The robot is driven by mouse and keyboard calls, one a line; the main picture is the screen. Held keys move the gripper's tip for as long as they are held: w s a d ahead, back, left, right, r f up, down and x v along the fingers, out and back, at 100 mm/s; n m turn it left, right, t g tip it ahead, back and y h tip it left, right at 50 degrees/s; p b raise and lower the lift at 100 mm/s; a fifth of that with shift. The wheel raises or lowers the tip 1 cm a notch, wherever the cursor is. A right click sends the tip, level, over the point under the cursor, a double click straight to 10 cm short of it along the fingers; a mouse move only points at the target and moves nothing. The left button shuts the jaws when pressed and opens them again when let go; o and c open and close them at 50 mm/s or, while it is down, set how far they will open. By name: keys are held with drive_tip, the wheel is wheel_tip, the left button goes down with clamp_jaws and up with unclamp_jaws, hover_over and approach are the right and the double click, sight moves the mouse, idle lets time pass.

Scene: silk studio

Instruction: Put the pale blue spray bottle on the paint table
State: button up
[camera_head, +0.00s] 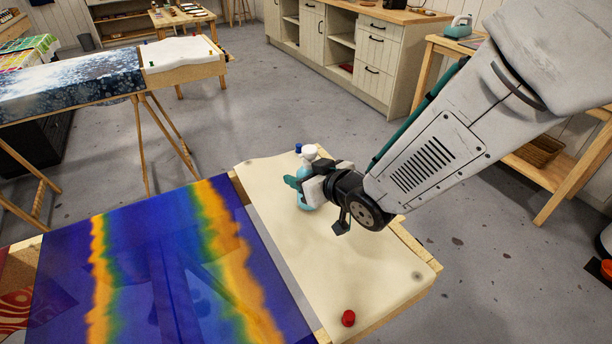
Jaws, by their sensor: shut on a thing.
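My gripper (308,186) is shut on the pale blue spray bottle (305,201), at the far end of the cream-covered frame end. The bottle looks upright, with a white top (310,152) above the jaws. The gripper hides part of its body, and I cannot tell whether its base touches the cream cloth. A small wooden table (183,18) with several small items on it stands at the back; it may be the paint table, but its items are too small to tell.
The near frame holds blue, orange and green silk (150,265) beside the cream cloth (330,265). A red knob (348,318) and a blue knob (298,148) sit on it. Another silk frame (180,68) stands back left. Cabinets (350,50) line the back. Grey floor (240,110) is open between.

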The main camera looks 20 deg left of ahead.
drive_tip(key=shift+f, duration=0.2)
drive_tip(key=shift+f, duration=0.2)
drive_tip(key=o, duration=1.1)
